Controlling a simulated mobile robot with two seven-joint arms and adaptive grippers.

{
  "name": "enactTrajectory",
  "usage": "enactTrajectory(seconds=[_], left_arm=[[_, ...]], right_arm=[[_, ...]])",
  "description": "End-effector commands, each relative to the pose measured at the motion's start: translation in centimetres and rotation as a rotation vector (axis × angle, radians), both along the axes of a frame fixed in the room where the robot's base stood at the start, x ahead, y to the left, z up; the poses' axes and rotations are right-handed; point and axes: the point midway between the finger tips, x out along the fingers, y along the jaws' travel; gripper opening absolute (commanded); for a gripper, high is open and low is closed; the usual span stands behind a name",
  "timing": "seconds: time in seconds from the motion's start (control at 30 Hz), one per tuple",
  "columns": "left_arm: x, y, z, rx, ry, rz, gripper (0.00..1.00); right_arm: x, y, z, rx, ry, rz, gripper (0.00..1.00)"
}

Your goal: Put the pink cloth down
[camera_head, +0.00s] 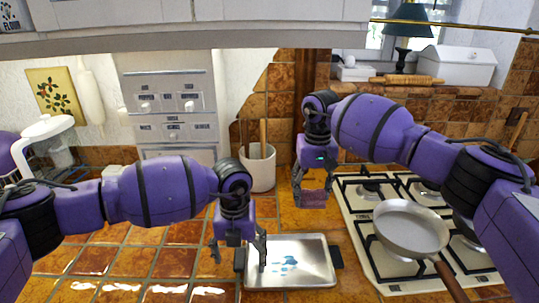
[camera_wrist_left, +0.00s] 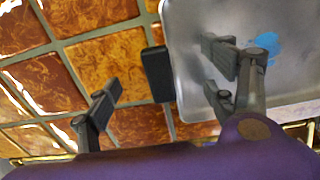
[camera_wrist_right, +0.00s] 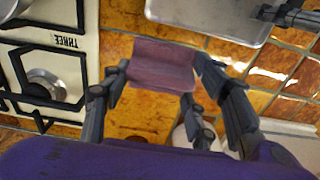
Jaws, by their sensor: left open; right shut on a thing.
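The pink cloth (camera_wrist_right: 162,66) is a folded, dusky pink pad held between the fingers of my right gripper (camera_wrist_right: 165,85) in the right wrist view. In the head view the cloth (camera_head: 313,199) hangs at my right gripper (camera_head: 314,182), above the tiled counter between the tray and the stove. My left gripper (camera_head: 239,254) is open and empty over the left side of the metal tray (camera_head: 318,270). In the left wrist view its fingers (camera_wrist_left: 165,105) are spread either side of the tray's black handle (camera_wrist_left: 157,73). A blue smear (camera_head: 285,263) marks the tray's surface.
A stove (camera_head: 358,222) with a frying pan (camera_head: 411,229) on it stands at the right. A white crock (camera_head: 258,168) with a wooden utensil stands at the back. Tiled counter is clear left of the tray and between crock and stove.

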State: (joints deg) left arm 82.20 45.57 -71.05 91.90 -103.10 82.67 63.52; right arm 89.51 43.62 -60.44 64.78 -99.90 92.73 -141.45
Motion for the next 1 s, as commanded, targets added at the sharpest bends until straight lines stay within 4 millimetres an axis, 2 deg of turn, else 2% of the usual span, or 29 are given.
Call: enactTrajectory(seconds=[0.17, 0.33, 0.53, 0.7, 1.0], left_arm=[[0.0, 0.0, 0.0, 0.0, 0.0, 0.0, 0.77], [0.0, 0.0, 0.0, 0.0, 0.0, 0.0, 0.77], [0.0, 0.0, 0.0, 0.0, 0.0, 0.0, 0.77], [0.0, 0.0, 0.0, 0.0, 0.0, 0.0, 0.77], [0.0, 0.0, 0.0, 0.0, 0.0, 0.0, 0.77]], right_arm=[[-0.1, 0.0, -2.0, -0.001, 0.002, 0.0, 0.31], [-0.1, 0.0, -5.3, -0.001, 0.003, -0.001, 0.31], [0.0, 0.0, -7.3, -0.001, 0.001, 0.0, 0.31], [0.0, 0.0, -9.7, 0.0, 0.002, -0.001, 0.31], [0.0, 0.0, -10.0, -0.001, 0.0, 0.0, 0.31]])
